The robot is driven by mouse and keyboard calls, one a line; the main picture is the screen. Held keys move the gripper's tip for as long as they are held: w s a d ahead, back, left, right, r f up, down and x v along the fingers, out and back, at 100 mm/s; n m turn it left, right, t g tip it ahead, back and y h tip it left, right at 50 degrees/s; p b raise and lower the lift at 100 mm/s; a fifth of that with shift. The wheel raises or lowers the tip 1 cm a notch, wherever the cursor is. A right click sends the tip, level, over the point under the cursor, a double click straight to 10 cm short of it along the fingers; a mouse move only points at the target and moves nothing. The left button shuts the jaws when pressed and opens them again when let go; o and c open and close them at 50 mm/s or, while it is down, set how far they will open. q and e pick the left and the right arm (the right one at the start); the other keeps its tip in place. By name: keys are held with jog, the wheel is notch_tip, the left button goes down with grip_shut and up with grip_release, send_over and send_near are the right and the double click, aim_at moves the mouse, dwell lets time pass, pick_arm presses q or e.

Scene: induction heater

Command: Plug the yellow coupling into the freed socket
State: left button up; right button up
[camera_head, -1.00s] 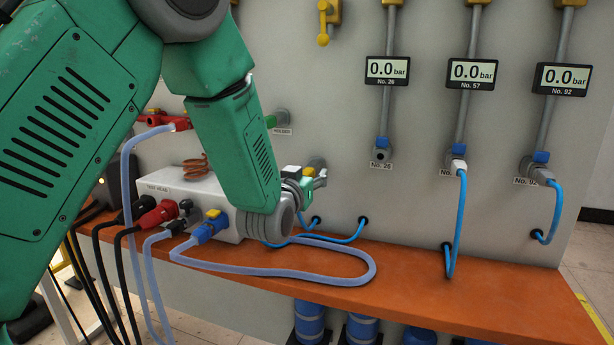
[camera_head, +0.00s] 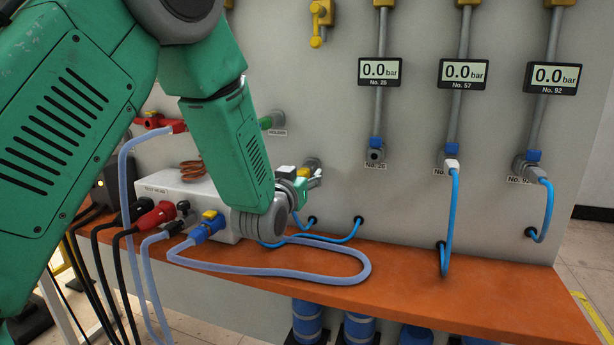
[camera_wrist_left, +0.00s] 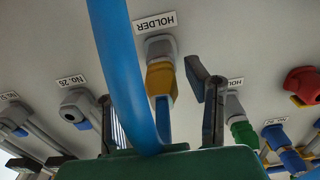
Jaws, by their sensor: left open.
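The yellow coupling (camera_wrist_left: 160,78) sits in a grey socket labelled HOLDER (camera_wrist_left: 159,47) in the left wrist view, with a blue hose (camera_wrist_left: 124,70) curving across in front. My left gripper (camera_wrist_left: 152,87) is open, with one finger on each side of the coupling and gaps visible. In the head view my left gripper (camera_head: 312,181) is at the wall beside the coupling (camera_head: 303,172), which is partly hidden. Socket No. 26 (camera_head: 376,155) has a blue collar and no hose; it also shows in the left wrist view (camera_wrist_left: 77,100). My right gripper is not seen.
Sockets No. 57 (camera_head: 452,163) and No. 92 (camera_head: 530,170) have blue hoses plugged in. A white box (camera_head: 168,190) with connectors stands on the orange shelf (camera_head: 420,294). A green coupling (camera_wrist_left: 243,133) sits beside the gripper. The wall before No. 26 is clear.

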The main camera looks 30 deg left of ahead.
pick_arm(q)
jog(key=shift+a+f, duration=0.25)
jog(key=shift+a, duration=0.35)
jog(key=shift+d+r, duration=0.15)
jog(key=shift+d, duration=0.45)
grip_shut()
jog(key=shift+a, duration=0.2)
jog(key=shift+s, duration=0.15)
jog(key=shift+v, duration=2.85)
